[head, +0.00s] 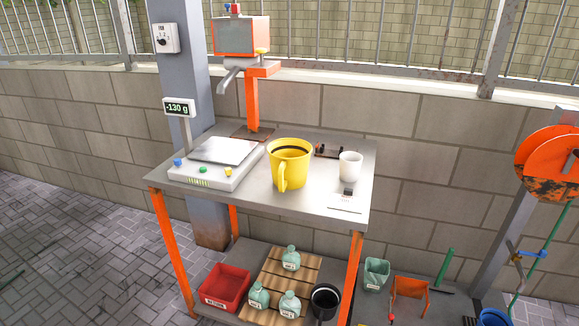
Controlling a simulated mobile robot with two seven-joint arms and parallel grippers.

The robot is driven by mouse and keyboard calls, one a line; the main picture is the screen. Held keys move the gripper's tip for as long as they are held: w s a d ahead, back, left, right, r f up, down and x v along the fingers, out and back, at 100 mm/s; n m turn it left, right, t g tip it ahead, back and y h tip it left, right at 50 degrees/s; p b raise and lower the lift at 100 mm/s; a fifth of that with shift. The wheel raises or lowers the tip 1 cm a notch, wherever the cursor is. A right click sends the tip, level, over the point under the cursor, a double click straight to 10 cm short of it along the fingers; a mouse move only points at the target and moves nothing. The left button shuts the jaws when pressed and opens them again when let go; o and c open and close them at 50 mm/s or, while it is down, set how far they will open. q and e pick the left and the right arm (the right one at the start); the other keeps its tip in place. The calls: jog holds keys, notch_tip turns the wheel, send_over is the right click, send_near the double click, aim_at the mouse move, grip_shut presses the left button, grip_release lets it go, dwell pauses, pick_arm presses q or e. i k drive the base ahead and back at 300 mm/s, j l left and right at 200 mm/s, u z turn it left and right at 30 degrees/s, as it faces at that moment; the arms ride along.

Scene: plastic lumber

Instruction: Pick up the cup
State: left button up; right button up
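A yellow cup (290,168) with a handle on its front side stands upright on the grey table, near the middle. A smaller white cup (350,166) stands upright to its right on the same table. The task does not say which cup is meant. Neither of my grippers shows in the head view.

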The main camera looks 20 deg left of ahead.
aim_at(350, 167)
jog(key=i+l, duration=0.25)
jog(key=i+l+u, duration=0.15)
jog(key=l, duration=0.25)
jog(key=i+l, duration=0.25)
jog(key=l+u, duration=0.05)
jog(key=l, duration=0.05)
